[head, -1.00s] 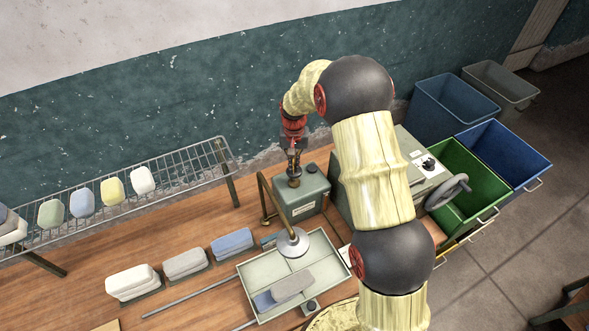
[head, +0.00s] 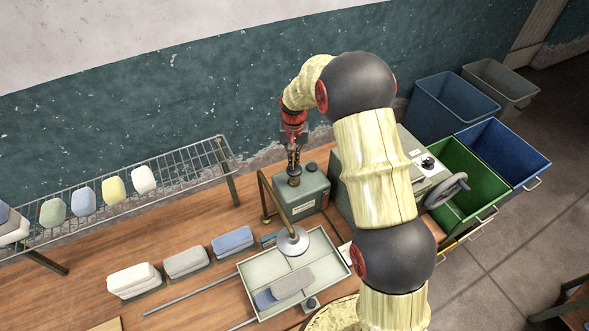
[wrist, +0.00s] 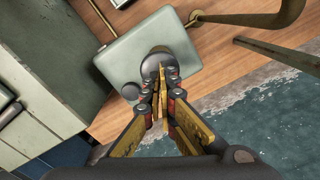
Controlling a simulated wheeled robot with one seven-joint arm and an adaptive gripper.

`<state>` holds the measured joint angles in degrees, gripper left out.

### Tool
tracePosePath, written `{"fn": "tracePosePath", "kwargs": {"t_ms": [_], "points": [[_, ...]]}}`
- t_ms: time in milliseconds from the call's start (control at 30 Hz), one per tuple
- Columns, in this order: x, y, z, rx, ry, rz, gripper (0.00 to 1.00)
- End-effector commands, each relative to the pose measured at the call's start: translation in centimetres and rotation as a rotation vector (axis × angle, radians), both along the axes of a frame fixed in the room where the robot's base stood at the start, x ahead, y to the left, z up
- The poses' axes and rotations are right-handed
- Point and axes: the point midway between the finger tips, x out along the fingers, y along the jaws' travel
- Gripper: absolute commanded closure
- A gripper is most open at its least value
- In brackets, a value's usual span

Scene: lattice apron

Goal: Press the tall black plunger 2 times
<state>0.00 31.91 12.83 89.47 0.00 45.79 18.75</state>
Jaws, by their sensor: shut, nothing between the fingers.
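A grey-green box (head: 308,203) stands on the wooden bench against the wall; it also shows in the wrist view (wrist: 122,54). In the wrist view, the tall black plunger (wrist: 156,57) rises from its top, partly hidden behind my fingertips. A lower dark round knob (wrist: 131,91) sits beside it on the same box, and shows in the head view (head: 311,167). My gripper (wrist: 161,82) is shut and empty, pointing down at the plunger. Its tips are at or just above the plunger's top; I cannot tell whether they touch.
A bent brass lamp (head: 292,240) stands left of the box, over a divided tray (head: 325,258). A larger grey-green machine with a handwheel (head: 447,190) stands to the right. A wire rack (head: 190,165) runs along the wall at left. Green and blue bins stand farther right.

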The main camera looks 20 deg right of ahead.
Motion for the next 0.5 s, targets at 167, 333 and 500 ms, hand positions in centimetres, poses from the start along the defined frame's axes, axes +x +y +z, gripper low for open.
{"fn": "tracePosePath", "kwargs": {"t_ms": [167,333,500], "points": [[0.0,0.0,-0.6,0.0,0.0,0.0,1.0],[0.0,0.0,-1.4,0.0,0.0,0.0,1.0],[0.0,0.0,-2.2,0.0,0.0,0.0,1.0]]}}
